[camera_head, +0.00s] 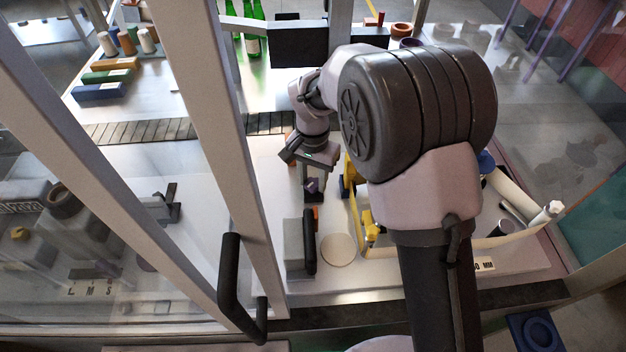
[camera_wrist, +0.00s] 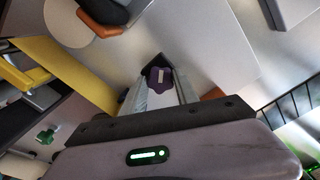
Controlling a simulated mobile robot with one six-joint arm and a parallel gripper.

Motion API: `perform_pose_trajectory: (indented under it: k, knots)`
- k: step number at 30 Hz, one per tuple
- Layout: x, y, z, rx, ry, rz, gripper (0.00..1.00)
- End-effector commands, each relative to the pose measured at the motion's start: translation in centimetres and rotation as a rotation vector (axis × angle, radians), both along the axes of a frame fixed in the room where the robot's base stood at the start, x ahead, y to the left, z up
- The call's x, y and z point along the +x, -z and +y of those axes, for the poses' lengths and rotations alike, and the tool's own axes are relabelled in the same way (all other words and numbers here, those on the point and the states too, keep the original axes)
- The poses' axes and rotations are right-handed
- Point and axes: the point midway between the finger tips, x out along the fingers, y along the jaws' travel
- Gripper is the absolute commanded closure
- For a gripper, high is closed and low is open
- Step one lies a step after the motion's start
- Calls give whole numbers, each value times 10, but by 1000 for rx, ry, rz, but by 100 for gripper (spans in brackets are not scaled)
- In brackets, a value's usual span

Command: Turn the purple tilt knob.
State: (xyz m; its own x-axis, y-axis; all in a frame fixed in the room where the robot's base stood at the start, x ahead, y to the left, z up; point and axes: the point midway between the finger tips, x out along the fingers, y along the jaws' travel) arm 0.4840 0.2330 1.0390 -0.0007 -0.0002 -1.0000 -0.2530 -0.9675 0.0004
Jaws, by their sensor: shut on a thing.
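The purple tilt knob (camera_wrist: 160,78) shows in the wrist view between the tips of my gripper (camera_wrist: 160,92), with a pale mark on its face. My gripper is shut on it. In the head view, the knob (camera_head: 312,186) is a small purple spot just below my gripper (camera_head: 311,175), on a dark mount. The arm hides part of the area to the right of it.
A grey block with a black and orange part (camera_head: 309,240) and a pale round disc (camera_head: 339,250) lie in front of the knob. A yellow frame (camera_head: 356,205) stands close on the right. Green bottles (camera_head: 251,40) stand behind. A door frame with a black handle (camera_head: 231,285) is at left.

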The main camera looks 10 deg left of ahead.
Motion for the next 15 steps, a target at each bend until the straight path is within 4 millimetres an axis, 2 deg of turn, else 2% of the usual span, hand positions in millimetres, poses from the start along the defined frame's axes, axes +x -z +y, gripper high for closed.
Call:
perform_pose_trajectory:
  k: [6,15]
  knots:
    - [1,0,1,1,122,-2,100]
    - [1,-1,1,1,209,-2,100]
